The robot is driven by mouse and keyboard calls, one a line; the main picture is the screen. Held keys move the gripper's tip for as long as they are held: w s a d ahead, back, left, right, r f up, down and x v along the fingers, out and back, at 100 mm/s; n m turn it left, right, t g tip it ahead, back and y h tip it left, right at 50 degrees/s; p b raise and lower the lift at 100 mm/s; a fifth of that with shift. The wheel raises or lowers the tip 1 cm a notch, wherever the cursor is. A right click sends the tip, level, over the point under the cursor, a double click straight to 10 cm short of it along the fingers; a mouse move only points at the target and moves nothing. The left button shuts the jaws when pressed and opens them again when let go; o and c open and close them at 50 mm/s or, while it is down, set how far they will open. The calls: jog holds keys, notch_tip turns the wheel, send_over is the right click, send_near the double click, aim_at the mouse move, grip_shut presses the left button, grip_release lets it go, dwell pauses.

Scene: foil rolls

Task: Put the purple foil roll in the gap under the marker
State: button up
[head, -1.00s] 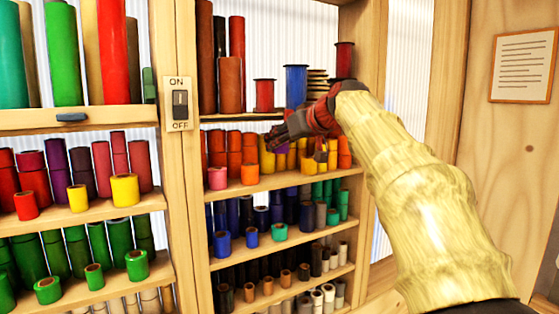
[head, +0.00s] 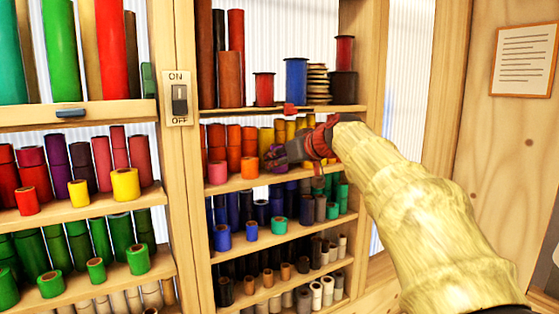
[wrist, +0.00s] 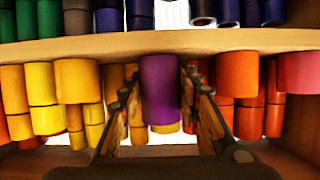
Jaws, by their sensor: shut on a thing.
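The purple foil roll (wrist: 160,85) stands between my gripper's two fingers in the wrist view, which looks upside down. My gripper (head: 272,158) is shut on it. In the head view only a little of the purple roll (head: 279,167) shows beside the gripper. A small red marker (head: 290,109) sits on the edge of the shelf board above. The roll is in the front row, between orange rolls (wrist: 236,75) and yellow rolls (wrist: 76,80), with space on both sides. It overlaps the shelf edge in the picture; I cannot tell whether it touches the board.
The shelf board (wrist: 100,46) runs close along the roll's end. A pink roll (head: 218,172) and an orange roll (head: 250,168) stand at the front left. Spools (head: 296,80) stand on the shelf above, and blue and green rolls on the shelf below.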

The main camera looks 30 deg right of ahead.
jog(key=shift+f, duration=0.15)
jog(key=o, duration=1.2)
jog(key=shift+s+r, duration=0.15)
jog(key=shift+r, duration=0.2)
jog(key=b+v, duration=0.3)
jog(key=v, duration=0.8)
jog(key=shift+s, duration=0.3)
jog(key=shift+r, duration=0.1)
